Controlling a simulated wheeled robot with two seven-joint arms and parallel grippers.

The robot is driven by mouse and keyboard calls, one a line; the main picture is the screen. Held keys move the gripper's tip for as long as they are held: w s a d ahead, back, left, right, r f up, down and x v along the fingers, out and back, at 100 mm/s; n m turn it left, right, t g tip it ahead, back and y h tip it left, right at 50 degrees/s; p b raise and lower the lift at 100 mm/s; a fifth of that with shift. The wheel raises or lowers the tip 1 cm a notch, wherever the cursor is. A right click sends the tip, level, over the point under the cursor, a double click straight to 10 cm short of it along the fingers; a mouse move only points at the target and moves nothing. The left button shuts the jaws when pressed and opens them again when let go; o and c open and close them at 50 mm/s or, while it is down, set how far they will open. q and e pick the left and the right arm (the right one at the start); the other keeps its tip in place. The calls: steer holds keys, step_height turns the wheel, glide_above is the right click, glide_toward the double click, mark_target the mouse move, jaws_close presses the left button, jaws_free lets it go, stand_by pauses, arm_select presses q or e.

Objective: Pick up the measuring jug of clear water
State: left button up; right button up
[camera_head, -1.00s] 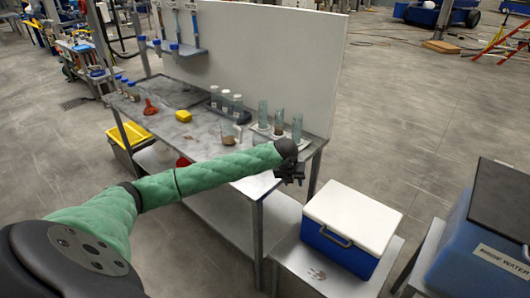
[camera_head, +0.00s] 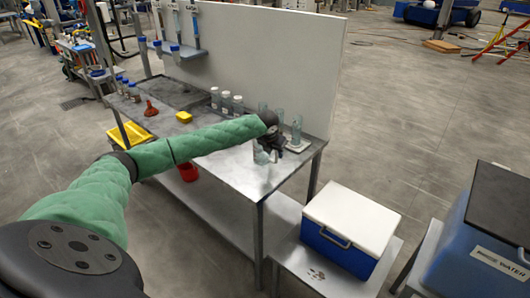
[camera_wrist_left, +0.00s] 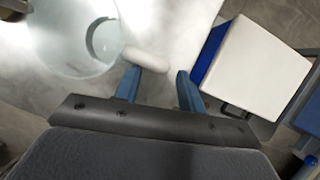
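The measuring jug of clear water (camera_head: 261,157) stands near the front right of the metal bench, partly hidden by my gripper. In the left wrist view the transparent round jug (camera_wrist_left: 72,38) is at the upper left, with a pale handle (camera_wrist_left: 146,57) pointing toward my fingers. My left gripper (camera_head: 272,146) is above and beside the jug. Its two blue fingers (camera_wrist_left: 158,82) are apart with nothing clearly between them. The handle lies just beyond the left finger's tip; I cannot tell whether they touch. My right gripper is not in view.
Clear cylinders (camera_head: 296,130) stand in a rack just behind my gripper. Lidded bottles (camera_head: 226,102), a yellow sponge (camera_head: 184,117) and a red funnel (camera_head: 150,108) are farther left on the bench (camera_head: 240,176). A white-lidded blue cooler (camera_head: 352,222) stands right of it.

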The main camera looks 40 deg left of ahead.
mark_target(275, 162)
arm_select(q)
steer(key=shift+p+x, duration=0.4)
steer(key=shift+x, duration=1.25)
jaws_close()
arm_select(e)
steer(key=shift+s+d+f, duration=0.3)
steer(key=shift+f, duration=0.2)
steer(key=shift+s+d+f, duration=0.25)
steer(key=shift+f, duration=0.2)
arm_select(q)
steer(key=shift+r, duration=0.2)
